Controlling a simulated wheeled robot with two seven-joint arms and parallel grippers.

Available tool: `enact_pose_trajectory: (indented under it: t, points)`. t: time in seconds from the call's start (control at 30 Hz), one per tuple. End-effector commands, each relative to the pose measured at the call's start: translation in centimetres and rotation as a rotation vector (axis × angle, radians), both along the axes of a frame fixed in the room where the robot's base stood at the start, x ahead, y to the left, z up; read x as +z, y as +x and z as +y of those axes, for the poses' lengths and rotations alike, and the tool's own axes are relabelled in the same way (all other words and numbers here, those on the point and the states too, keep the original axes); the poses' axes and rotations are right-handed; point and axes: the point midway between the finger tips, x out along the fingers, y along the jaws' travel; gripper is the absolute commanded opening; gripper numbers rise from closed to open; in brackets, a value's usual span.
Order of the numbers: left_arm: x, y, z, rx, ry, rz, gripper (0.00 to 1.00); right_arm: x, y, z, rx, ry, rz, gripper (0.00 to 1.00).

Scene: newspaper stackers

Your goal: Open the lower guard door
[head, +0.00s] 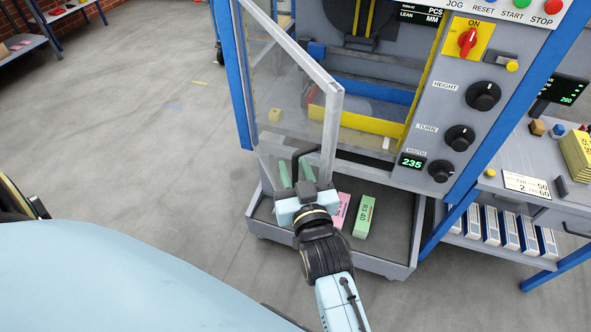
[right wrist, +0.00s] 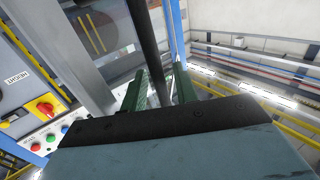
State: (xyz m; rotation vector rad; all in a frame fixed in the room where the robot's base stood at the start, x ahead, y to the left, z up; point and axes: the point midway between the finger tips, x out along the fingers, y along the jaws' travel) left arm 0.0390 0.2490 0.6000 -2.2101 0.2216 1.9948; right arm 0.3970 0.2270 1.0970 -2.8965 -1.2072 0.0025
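The lower guard door (head: 333,115) is a clear panel in a grey frame on the front of the blue and grey machine. It stands at an angle to the machine front, swung outward. Its black bar handle (head: 298,154) is near the lower part of the door; the bar also shows in the right wrist view (right wrist: 148,40). My right gripper (head: 295,172) has its green fingers on either side of the handle bar. In the right wrist view its fingers (right wrist: 160,88) are apart, with a gap visible beside the bar. My left gripper is not in view.
A grey low tray (head: 393,262) with a pink block (head: 341,210) and a green block (head: 364,216) lies below the door. A control panel with knobs (head: 460,138) is at the right, beside a side table (head: 515,155). The floor at the left is clear.

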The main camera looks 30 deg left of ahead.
Motion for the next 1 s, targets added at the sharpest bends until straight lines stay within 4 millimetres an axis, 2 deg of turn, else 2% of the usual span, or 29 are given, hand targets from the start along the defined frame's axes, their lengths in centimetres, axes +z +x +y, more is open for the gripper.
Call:
enact_pose_trajectory:
  t: [0.27,0.43,1.0]
  points:
    - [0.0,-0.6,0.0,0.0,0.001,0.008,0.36,0.0,0.0,-0.1,0.0,0.001,0.001,0.3]
    - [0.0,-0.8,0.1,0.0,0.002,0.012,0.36,-0.1,-0.9,-1.0,-0.001,0.0,0.001,0.3]
    - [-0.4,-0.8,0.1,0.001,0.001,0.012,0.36,-0.1,-8.4,-8.5,0.0,-0.001,0.002,0.3]
